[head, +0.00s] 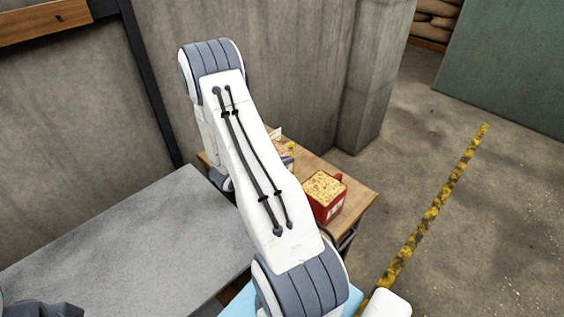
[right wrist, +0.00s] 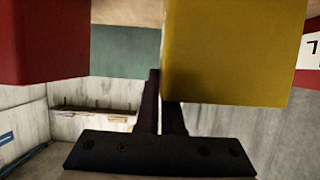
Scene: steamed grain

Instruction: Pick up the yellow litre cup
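The yellow litre cup is mostly hidden behind my right arm in the head view; a small yellow patch (head: 290,147) shows just right of the arm, on the wooden table. In the right wrist view the yellow cup (right wrist: 235,50) is large and close, at upper right. The dark fingers of my right gripper (right wrist: 160,95) are near each other, left of the cup, and the cup's wall covers part of the right finger. I cannot tell whether anything is between them. In the head view my arm hides this gripper. My left gripper cannot be made out.
A red container filled with grain (head: 325,193) stands on the wooden table (head: 357,197), right of my arm. A red surface (right wrist: 42,40) is at the left in the right wrist view. A concrete wall (head: 285,60) rises behind.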

